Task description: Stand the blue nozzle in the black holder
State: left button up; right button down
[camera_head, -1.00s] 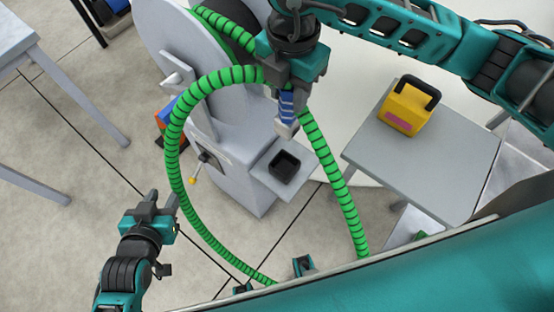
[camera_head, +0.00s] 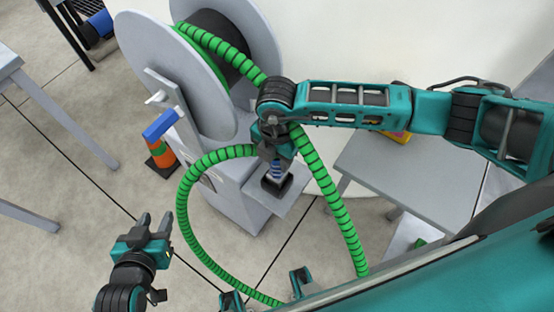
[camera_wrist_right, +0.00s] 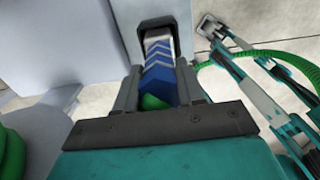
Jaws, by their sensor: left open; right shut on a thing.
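The blue nozzle (camera_head: 277,169), with white chevrons, is on the end of the green hose (camera_head: 215,158). My right gripper (camera_head: 276,160) is shut on the nozzle and points down over the black holder (camera_head: 273,187). In the right wrist view the nozzle (camera_wrist_right: 158,72) lies between the fingers (camera_wrist_right: 157,85). Its pale tip lines up with the black holder (camera_wrist_right: 146,12) and overlaps its opening; I cannot tell how deep it sits. The right gripper partly hides the holder in the head view. My left gripper (camera_head: 155,224) is open and empty, low at the left, away from the nozzle.
The holder stands on a small grey shelf (camera_head: 290,203) on the grey reel stand (camera_head: 225,200). The hose loops from the reel (camera_head: 170,70) around the stand. An orange, green and blue object (camera_head: 162,145) stands left. A grey table (camera_head: 400,180) is at right.

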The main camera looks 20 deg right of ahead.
jog(key=shift+f, duration=1)
jog(key=shift+f, duration=0.15)
jog(key=c, duration=0.7)
grip_release()
jog(key=shift+r, duration=0.4)
notch_tip(320, 180, up, 12)
jog(key=shift+f+p, duration=0.2)
jog(key=shift+p, duration=0.35)
